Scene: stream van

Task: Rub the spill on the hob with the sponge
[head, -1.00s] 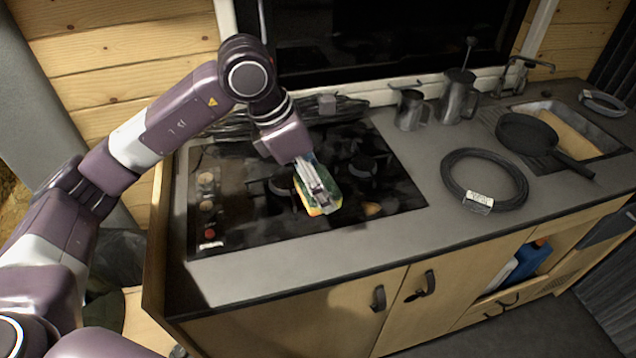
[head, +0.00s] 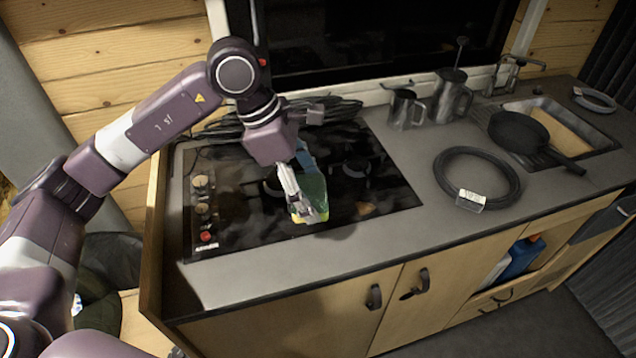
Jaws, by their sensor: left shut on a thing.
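My left gripper (head: 308,211) is shut on the sponge (head: 316,196), which is green with a yellow edge. It holds the sponge low over the front part of the black hob (head: 240,221); I cannot tell whether the sponge touches the glass. A small orange-brown patch (head: 366,209), perhaps the spill, shows on the hob just right of the sponge. Smeary grey marks also show on the glass. The sponge and gripper hide part of the hob behind them. My right gripper is not in view.
Burners (head: 356,168) and knobs (head: 201,186) stand up from the hob. The front counter strip is clear.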

